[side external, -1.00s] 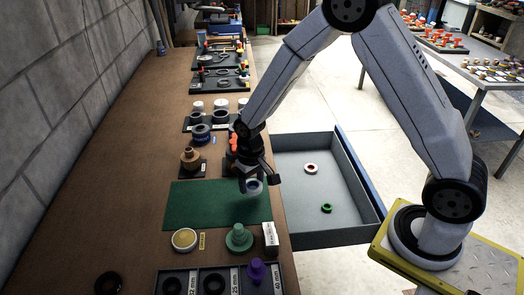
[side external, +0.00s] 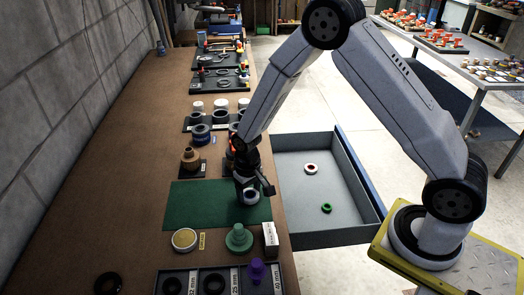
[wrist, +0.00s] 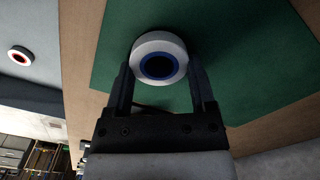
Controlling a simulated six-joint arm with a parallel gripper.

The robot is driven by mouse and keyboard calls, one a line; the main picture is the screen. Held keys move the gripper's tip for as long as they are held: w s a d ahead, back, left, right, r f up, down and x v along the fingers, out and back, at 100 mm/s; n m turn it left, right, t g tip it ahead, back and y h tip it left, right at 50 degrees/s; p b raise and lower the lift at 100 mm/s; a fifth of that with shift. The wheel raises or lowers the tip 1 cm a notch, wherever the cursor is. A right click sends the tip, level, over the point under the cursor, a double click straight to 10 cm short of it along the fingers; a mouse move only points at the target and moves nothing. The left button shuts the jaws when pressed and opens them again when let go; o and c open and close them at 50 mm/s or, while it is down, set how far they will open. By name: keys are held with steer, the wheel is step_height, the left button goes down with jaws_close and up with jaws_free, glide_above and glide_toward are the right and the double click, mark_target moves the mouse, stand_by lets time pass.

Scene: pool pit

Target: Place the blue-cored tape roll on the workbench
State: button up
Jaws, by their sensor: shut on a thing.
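The blue-cored tape roll (side external: 251,197) is white with a blue ring inside. It shows clearly in the wrist view (wrist: 142,48), held between the two fingers of my gripper (wrist: 161,72). In the side view my gripper (side external: 246,187) points down with the roll over the right part of the green mat (side external: 195,210), which lies on the brown workbench (side external: 125,190). I cannot tell whether the roll touches the mat.
An open grey drawer (side external: 300,222) at the bench's right holds a red-cored white roll (side external: 311,164) and a green ring (side external: 326,208). A green knobbed piece (side external: 238,240), a white box (side external: 270,238) and a round tin (side external: 184,239) stand in front of the mat. The mat's left part is clear.

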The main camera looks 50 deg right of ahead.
steer(key=shift+f, duration=0.15)
steer(key=o, duration=1.1)
steer(key=shift+r, duration=6.2)
steer(key=shift+s, duration=0.1)
steer(key=s+t, duration=0.1)
steer(key=s, duration=0.3)
steer(key=s+d+r+n, duration=0.1)
steer(key=s, duration=0.4)
steer(key=s+d+r+t, duration=0.1)
steer(key=s, duration=0.4)
steer(key=shift+d+n+t, duration=0.2)
steer(key=shift+n+t, duration=0.1)
steer(key=shift+n, duration=0.1)
